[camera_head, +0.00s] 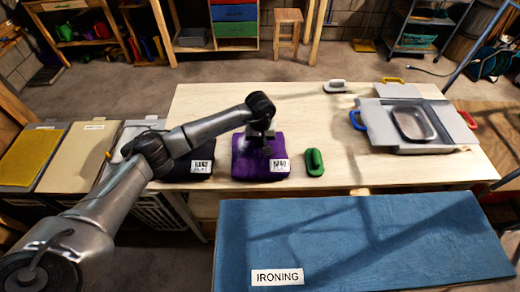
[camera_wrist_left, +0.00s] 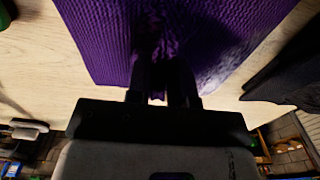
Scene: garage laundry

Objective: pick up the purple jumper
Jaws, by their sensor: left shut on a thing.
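The purple jumper (camera_head: 245,161) lies folded on the wooden table, with a white label at its right front. My left gripper (camera_head: 262,140) is above it and reaches down onto its far part. In the left wrist view the gripper (camera_wrist_left: 163,90) is shut on a pinched fold of the purple knit jumper (camera_wrist_left: 110,40). The cloth bunches between the fingers, and the rest of the jumper spreads out around them. Whether any part is off the table cannot be told. My right gripper is not in view.
A dark folded garment (camera_head: 191,167) with a label lies left of the jumper. A green-handled brush (camera_head: 314,162) lies to its right. A blue ironing board (camera_head: 350,245) stands in front. The middle right tabletop is clear.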

